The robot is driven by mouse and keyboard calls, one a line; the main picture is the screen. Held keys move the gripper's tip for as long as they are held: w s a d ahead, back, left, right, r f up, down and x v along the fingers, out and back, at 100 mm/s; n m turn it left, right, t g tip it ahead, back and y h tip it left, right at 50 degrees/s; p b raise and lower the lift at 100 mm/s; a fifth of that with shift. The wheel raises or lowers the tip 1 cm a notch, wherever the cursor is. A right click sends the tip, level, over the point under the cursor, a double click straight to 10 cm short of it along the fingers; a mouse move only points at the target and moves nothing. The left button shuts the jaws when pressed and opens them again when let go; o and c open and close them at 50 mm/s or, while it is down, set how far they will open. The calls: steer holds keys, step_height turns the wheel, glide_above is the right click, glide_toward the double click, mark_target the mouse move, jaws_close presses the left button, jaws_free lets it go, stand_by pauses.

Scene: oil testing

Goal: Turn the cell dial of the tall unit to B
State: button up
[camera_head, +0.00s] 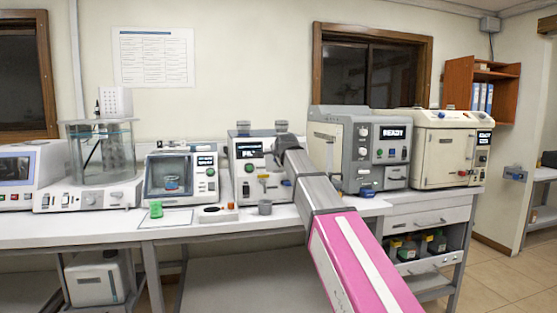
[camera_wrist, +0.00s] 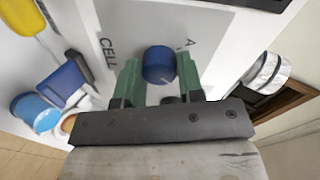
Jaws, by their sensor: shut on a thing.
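The cell dial (camera_wrist: 158,62) is a round blue knob on the pale front panel in the wrist view. The word CELL is printed to its left and a letter A to its upper right. I see no letter B. A small light mark shows at the dial's lower right. My gripper (camera_wrist: 160,80) has two green fingers, one on each side of the dial, shut on it. In the head view the tall unit (camera_head: 245,152) is a pale box with two grey caps on top. My arm's end covers its right part, so the dial is hidden there.
A yellow handle (camera_wrist: 22,15) and a blue lever (camera_wrist: 62,85) lie left of my fingers in the wrist view. A silver cap (camera_wrist: 268,68) is at the right.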

steer(key=o, duration=0.9)
steer(key=shift+s, duration=0.1)
steer(key=v, duration=1)
steer(key=shift+s+d+r, duration=0.1)
steer(key=shift+s+r, duration=0.05)
steer(key=shift+s, duration=0.1)
